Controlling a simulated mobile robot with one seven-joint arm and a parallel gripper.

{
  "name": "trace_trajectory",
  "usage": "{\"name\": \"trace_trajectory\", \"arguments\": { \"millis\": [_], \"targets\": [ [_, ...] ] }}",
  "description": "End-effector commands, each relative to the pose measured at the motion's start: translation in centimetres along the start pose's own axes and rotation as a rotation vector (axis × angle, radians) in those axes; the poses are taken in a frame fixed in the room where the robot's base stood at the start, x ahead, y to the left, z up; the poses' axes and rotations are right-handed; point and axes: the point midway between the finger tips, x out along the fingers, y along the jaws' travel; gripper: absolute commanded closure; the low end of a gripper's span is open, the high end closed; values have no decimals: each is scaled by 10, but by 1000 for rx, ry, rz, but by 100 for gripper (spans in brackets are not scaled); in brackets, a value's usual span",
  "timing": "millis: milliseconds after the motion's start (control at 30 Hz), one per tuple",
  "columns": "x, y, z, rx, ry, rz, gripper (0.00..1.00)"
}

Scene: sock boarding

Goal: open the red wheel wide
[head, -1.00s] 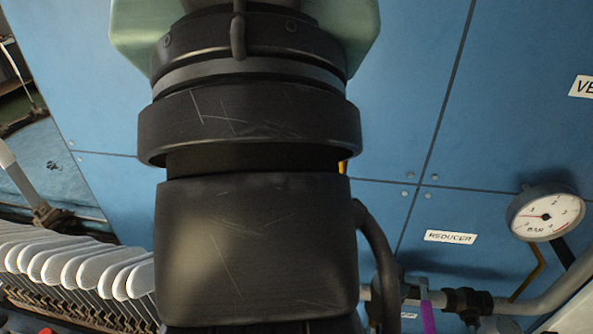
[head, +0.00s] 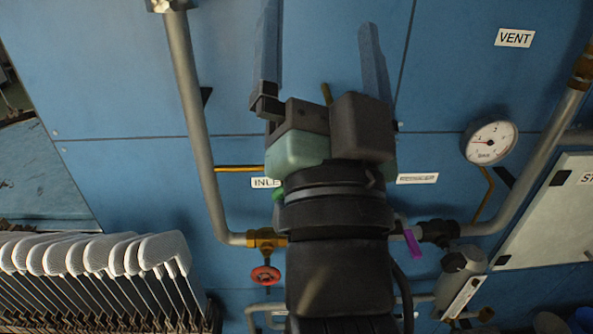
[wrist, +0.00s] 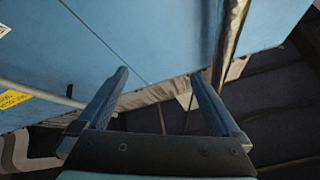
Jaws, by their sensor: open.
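The red wheel (head: 265,276) is a small handwheel below a brass valve (head: 266,240) at the lower end of the left grey pipe in the head view. My gripper (head: 318,45) is open and empty, its two long blue-grey fingers pointing up in front of the blue panel. It is above and to the right of the red wheel, well apart from it. In the wrist view my open gripper (wrist: 158,82) has nothing between its fingers, and the red wheel is not in that view. My arm hides part of the piping right of the valve.
A row of white sock boards (head: 100,256) stands at lower left. A pressure gauge (head: 489,142), a purple-handled valve (head: 412,243) and a grey pipe (head: 530,165) are on the right. A pale panel (head: 548,215) is at far right. The upper left panel area is clear.

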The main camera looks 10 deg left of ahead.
Motion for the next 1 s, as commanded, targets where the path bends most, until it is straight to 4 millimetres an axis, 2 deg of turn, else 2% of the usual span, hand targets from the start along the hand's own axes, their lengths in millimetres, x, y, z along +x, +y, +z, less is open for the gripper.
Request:
{"name": "trace_trajectory", "arguments": {
  "millis": [33, 100, 167, 200, 267, 300, 400, 500, 600, 700, 833, 1000],
  "targets": [
    [-20, 18, 52, 195, -79, 16, 0],
    [-46, 32, 106, 502, -157, 45, 0],
    [-71, 42, 150, 772, -209, 95, 0],
    [-90, 50, 177, 955, -232, 141, 0],
    [-121, 60, 215, 1226, -246, 224, 0],
    [-143, 66, 239, 1401, -244, 286, 0],
    [-195, 79, 288, 1792, -190, 448, 0],
    [-241, 87, 323, 2095, -95, 596, 0],
    [-273, 92, 345, 2297, 4, 702, 0],
    [-291, 93, 356, 2406, 71, 761, 0],
    [-293, 94, 362, 2450, 101, 782, 0],
    [-274, 98, 369, 2447, 99, 778, 0]
  ]
}}
